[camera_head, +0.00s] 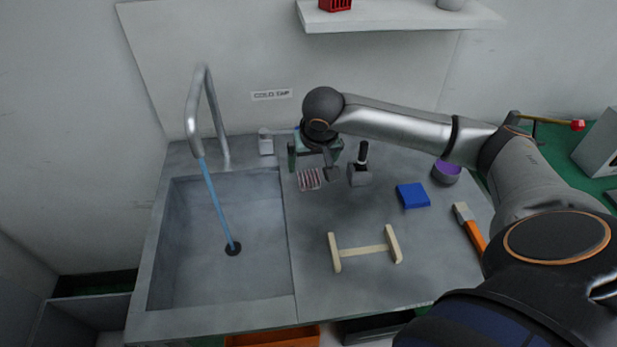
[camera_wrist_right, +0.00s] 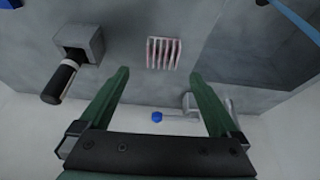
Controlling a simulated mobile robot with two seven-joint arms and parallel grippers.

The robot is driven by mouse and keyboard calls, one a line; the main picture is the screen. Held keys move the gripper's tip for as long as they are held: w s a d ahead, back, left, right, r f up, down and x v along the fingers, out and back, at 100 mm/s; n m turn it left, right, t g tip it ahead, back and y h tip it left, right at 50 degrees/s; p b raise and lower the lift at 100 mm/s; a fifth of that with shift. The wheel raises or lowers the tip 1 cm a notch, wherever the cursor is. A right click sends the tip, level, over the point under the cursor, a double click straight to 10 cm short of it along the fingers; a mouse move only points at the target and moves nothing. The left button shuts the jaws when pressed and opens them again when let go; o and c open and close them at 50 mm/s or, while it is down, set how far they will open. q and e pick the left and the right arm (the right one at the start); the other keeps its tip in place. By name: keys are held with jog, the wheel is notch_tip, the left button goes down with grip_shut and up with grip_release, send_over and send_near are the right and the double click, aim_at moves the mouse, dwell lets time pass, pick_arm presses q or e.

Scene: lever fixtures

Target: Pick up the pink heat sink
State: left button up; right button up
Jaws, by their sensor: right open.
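The pink heat sink (camera_head: 309,179), a small block with pale fins and reddish gaps, lies on the grey counter just right of the sink. It also shows in the right wrist view (camera_wrist_right: 163,54), just past the fingertips and roughly centred between them. My right gripper (camera_head: 314,160) is open and empty, with its green fingers behind the heat sink in the head view. In the wrist view the two fingers (camera_wrist_right: 160,75) stand wide apart, and neither appears to touch the heat sink. My left gripper is not in view.
A grey-headed mallet with a black handle (camera_head: 360,175) stands close right of the heat sink. The sink basin (camera_head: 220,280) is at left, with water running from the tap (camera_head: 194,120). A blue block (camera_head: 413,195), purple bowl (camera_head: 446,173) and wooden piece (camera_head: 364,250) lie further off.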

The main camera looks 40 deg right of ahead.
aim_at(309, 177)
jog(key=shift+s+a+x, duration=0.1)
jog(key=shift+a+x, duration=0.05)
jog(key=shift+x, duration=1.4)
jog(key=shift+s+a+x, duration=0.1)
jog(key=shift+a+x, duration=0.1)
jog(key=shift+x, duration=1.4)
jog(key=shift+f, duration=0.15)
jog(key=shift+c, duration=0.3)
jog(key=c, duration=1.3)
jog(key=shift+c, duration=0.5)
